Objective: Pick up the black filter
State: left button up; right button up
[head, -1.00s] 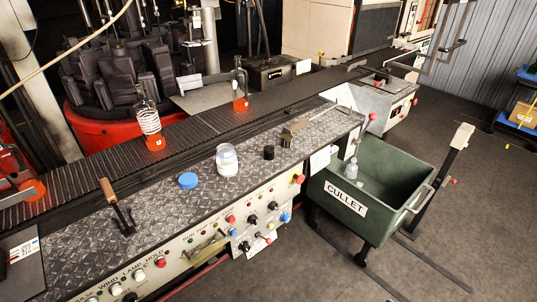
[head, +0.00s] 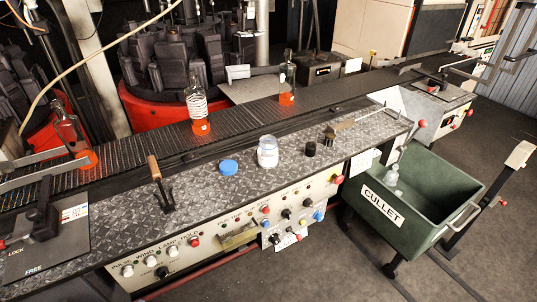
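The black filter appears to be the small dark cylinder (head: 311,148) standing on the diamond-plate top of the long machine bench (head: 110,228). It stands just right of a clear jar with white contents (head: 267,152), with a small gap between them. A flat blue lid (head: 228,167) lies left of the jar. Neither of my grippers shows in the head view.
Behind the bench runs a dark conveyor (head: 240,113) with glass bottles, orange at the base, such as this one (head: 197,105). A wooden-handled lever (head: 155,172) rises at left. A green cullet bin (head: 430,195) stands right.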

aim_at(310, 147)
jog(key=l+u, duration=0.1)
jog(key=u, duration=0.6)
jog(key=l+u, duration=0.65)
jog(key=l, duration=0.2)
jog(key=l+u, duration=0.15)
jog(key=l, duration=0.3)
jog(key=k+l+u, duration=0.1)
jog(key=l, duration=0.3)
